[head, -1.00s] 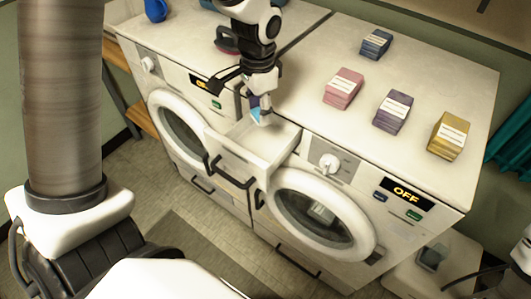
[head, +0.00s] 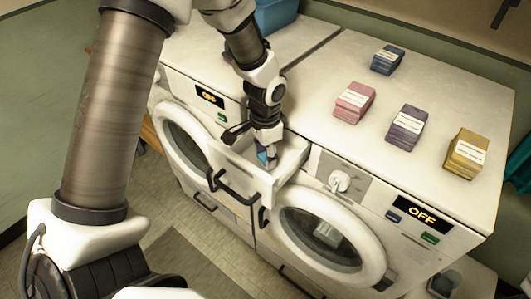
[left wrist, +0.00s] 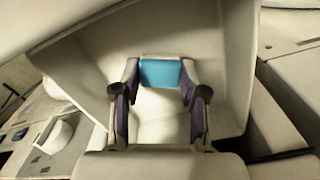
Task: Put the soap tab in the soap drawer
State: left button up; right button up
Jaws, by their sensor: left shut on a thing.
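The soap tab (left wrist: 160,73) is a light-blue block, and it shows as a small blue patch in the head view (head: 262,156). My left gripper (head: 267,160) is shut on it, with a finger on each side in the left wrist view (left wrist: 160,88). The white soap drawer (head: 242,177) is pulled out between the two washer fronts. My left gripper points down into the drawer, with the tab inside its walls. The fingers partly hide the tab in the head view. My right gripper is not in view.
Pink (head: 353,103), purple (head: 405,128), yellow (head: 466,154) and dark-blue (head: 387,59) stacks stand on the right washer top. A blue tub (head: 275,14) stands at the back. Round doors (head: 330,240) and handles project below the drawer.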

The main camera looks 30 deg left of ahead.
pick_arm(q)
jog(key=o, duration=0.9)
jog(key=shift+f, duration=0.1)
jog(key=shift+o, duration=0.2)
notch_tip(320, 180, up, 12)
jog(key=b, duration=0.1)
